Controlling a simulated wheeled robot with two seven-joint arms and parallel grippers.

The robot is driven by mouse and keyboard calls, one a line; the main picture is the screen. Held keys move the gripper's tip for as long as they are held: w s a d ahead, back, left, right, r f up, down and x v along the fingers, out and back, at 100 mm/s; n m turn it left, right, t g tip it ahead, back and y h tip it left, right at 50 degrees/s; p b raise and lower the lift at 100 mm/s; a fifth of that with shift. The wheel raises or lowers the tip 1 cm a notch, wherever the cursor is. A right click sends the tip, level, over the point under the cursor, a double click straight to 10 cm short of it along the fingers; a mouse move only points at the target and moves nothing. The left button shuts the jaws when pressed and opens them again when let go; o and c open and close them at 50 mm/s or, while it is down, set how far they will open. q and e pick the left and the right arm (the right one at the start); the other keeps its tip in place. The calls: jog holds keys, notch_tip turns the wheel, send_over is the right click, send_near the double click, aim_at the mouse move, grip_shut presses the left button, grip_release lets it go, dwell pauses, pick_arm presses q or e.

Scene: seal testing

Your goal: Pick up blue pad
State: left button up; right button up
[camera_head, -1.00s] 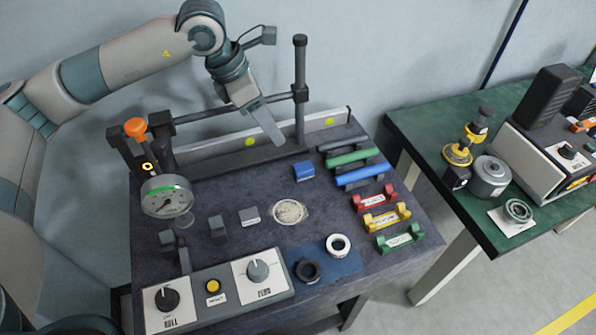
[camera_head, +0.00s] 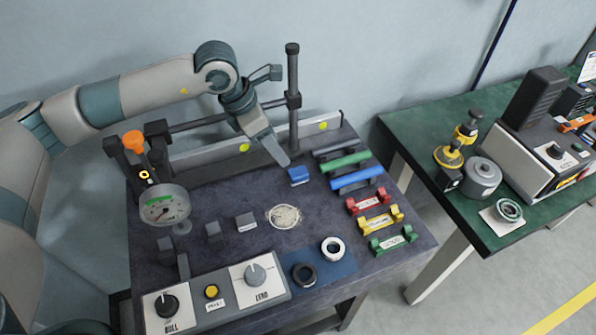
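The blue pad (camera_head: 299,175) is a small blue block lying on the dark worktable (camera_head: 225,270), left of the blue bar. My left gripper (camera_head: 284,160) points down from the upper left. My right gripper is out of view.
Green and blue bars (camera_head: 357,178) lie right of the pad. A dark post (camera_head: 293,105) rises behind it. A gauge (camera_head: 164,205) stands at left, with grey blocks (camera_head: 246,222) and a round pale disc (camera_head: 284,216) in front. A green table (camera_head: 430,150) is at right.

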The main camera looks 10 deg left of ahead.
pick_arm(q)
jog(key=p, duration=0.2)
send_near(297, 172)
jog(key=x, duration=0.2)
jog(key=shift+w+a+f, duration=0.1)
jog(key=shift+f, duration=0.25)
jog(key=shift+w+f, duration=0.1)
jog(key=shift+f, duration=0.4)
jog(key=shift+w+d+f+p, duration=0.15)
jog(key=shift+d+f+p, duration=0.4)
jog(key=shift+p, duration=0.3)
jog(key=p+x, duration=0.1)
jog(key=x, duration=0.2)
jog(key=shift+w+d+f+p, duration=0.1)
jog(key=shift+f+p, duration=0.2)
jog(key=shift+f, duration=0.1)
jog(key=c, duration=1.2)
